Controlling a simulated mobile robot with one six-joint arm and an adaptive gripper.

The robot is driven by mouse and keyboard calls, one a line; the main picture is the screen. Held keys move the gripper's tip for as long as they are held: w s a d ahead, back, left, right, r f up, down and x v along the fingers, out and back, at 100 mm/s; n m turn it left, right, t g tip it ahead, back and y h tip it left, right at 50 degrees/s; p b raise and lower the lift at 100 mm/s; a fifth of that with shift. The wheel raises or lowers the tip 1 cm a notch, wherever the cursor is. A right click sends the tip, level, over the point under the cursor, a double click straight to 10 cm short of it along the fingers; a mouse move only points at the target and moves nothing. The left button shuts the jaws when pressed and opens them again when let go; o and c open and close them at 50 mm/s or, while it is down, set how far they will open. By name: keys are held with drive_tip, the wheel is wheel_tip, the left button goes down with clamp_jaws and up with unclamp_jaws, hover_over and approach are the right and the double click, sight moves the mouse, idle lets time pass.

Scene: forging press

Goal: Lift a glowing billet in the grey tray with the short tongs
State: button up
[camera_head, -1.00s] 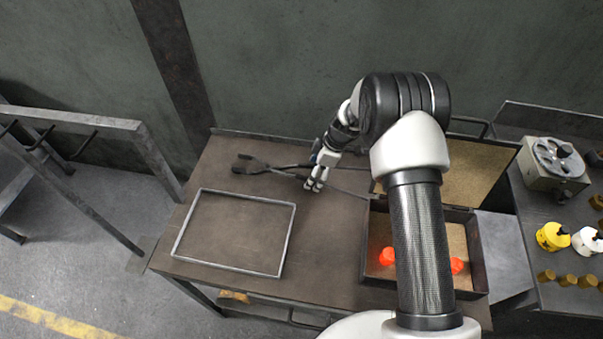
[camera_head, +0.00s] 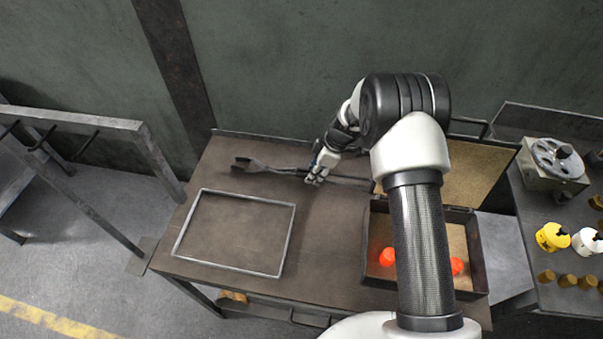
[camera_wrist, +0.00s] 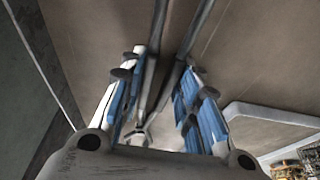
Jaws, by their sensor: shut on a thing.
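The dark short tongs (camera_head: 283,170) lie along the back of the brown table, with their head to the left. My gripper (camera_head: 316,179) is shut on the tongs' handles, which run between its blue-and-white fingers in the wrist view (camera_wrist: 160,100). The two handles (camera_wrist: 158,50) show close together there. Two glowing orange-red billets, one on the left (camera_head: 387,257) and one on the right (camera_head: 457,266), sit in an open dark box (camera_head: 365,243). My arm hides the middle of this box. A low grey rectangular tray (camera_head: 245,196) on the left of the table is empty.
The box's sandy-lined lid (camera_head: 482,172) stands open behind it. On the right, another bench carries a grey device (camera_head: 553,165), a yellow container (camera_head: 552,237), a white container (camera_head: 587,241) and several brown pieces. A metal rack (camera_head: 100,123) stands left. The table between tray and box is clear.

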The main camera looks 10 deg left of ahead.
sight(303, 170)
drive_tip(key=shift+f, duration=0.25)
clamp_jaws()
drive_tip(key=shift+d, duration=0.1)
drive_tip(key=shift+w+a+r+b, duration=0.1)
drive_tip(key=shift+w+a+b, duration=0.1)
drive_tip(key=shift+a, duration=0.5)
drive_tip(key=shift+w+a+r+b, duration=0.1)
drive_tip(key=shift+a+b, duration=0.15)
drive_tip(key=shift+a, duration=0.5)
drive_tip(key=shift+w+a+b, duration=0.1)
drive_tip(key=shift+a+b, duration=0.1)
drive_tip(key=shift+a, duration=0.5)
drive_tip(key=shift+w+r, duration=0.15)
drive_tip(key=shift+r, duration=0.55)
wheel_tip(303, 170, up, 9)
drive_tip(key=p, duration=0.3)
drive_tip(key=shift+p, duration=0.35)
drive_tip(key=shift+d, duration=0.1)
drive_tip(key=shift+f, duration=0.1)
